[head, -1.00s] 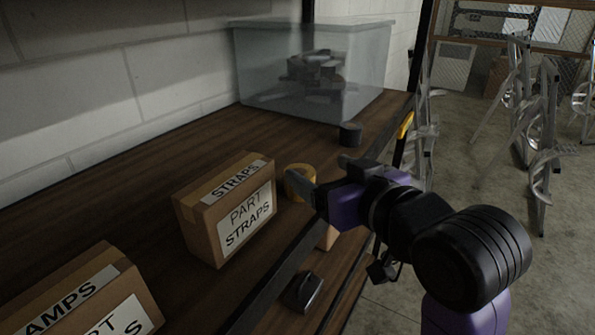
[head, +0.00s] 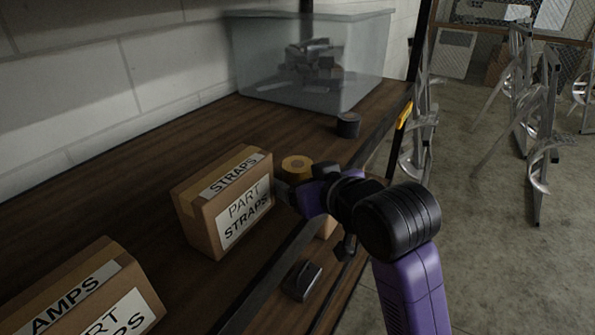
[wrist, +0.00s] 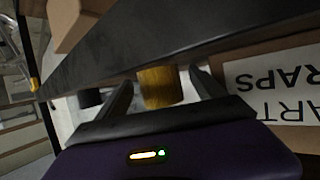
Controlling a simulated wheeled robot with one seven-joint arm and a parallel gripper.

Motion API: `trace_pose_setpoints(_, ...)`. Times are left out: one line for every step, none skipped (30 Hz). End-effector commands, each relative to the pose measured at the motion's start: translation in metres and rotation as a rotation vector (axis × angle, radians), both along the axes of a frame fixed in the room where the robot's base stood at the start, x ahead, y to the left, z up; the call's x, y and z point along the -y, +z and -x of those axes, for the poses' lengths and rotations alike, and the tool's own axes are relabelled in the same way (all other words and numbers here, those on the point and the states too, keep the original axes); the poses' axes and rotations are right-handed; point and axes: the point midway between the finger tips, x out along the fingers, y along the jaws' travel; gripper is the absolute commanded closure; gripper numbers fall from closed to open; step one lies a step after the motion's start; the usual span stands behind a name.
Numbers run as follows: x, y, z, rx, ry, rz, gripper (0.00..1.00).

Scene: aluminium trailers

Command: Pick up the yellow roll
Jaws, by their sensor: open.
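The yellow roll (head: 297,168) stands on the brown wooden shelf, just right of the straps box. Its lower part is hidden behind my gripper (head: 285,187) in the head view. In the wrist view the yellow roll (wrist: 160,87) shows between the two dark fingers of my gripper (wrist: 163,88). The fingers are apart, with a gap on each side of the roll. The right finger is close to the straps box (wrist: 275,85).
The cardboard straps box (head: 203,217) stands close left of the roll. A dark roll (head: 348,125) and a translucent bin (head: 370,60) stand farther back. The shelf's dark front edge (head: 262,296) runs near my gripper. Another box (head: 95,290) is at lower left.

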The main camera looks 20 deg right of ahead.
Motion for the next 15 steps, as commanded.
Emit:
trace_pose_setpoints(0.0001, -0.0006, -0.0012, 0.0, 0.0, 0.0, 0.21)
trace_pose_setpoints(0.0001, -0.0008, -0.0014, 0.0, -0.001, 0.0, 0.21)
trace_pose_setpoints(0.0001, -0.0008, -0.0014, 0.0, -0.001, 0.0, 0.21)
trace_pose_setpoints(0.0001, -0.0009, -0.0014, 0.0, -0.001, 0.0, 0.21)
trace_pose_setpoints(0.0001, -0.0009, -0.0013, 0.0, -0.001, 0.0, 0.21)
trace_pose_setpoints(0.0001, -0.0008, -0.0012, 0.0, -0.001, 0.0, 0.21)
trace_pose_setpoints(0.0001, -0.0008, -0.0012, 0.0, 0.0, 0.0, 0.23)
trace_pose_setpoints(0.0001, -0.0007, -0.0012, 0.0, -0.001, 0.0, 0.29)
trace_pose_setpoints(0.0001, -0.0007, -0.0011, 0.0, -0.001, 0.0, 0.36)
trace_pose_setpoints(0.0001, -0.0007, -0.0011, 0.0, 0.0, 0.0, 0.42)
trace_pose_setpoints(0.0001, -0.0007, -0.0011, 0.0, 0.0, 0.0, 0.48)
trace_pose_setpoints(0.0001, -0.0007, -0.0011, 0.0, 0.0, 0.0, 0.56)
trace_pose_setpoints(0.0001, -0.0007, -0.0011, 0.0, 0.0, 0.0, 0.62)
trace_pose_setpoints(0.0001, -0.0006, -0.001, 0.0, 0.0, 0.0, 0.68)
trace_pose_setpoints(0.0, -0.0006, -0.001, 0.0, 0.0, 0.0, 0.76)
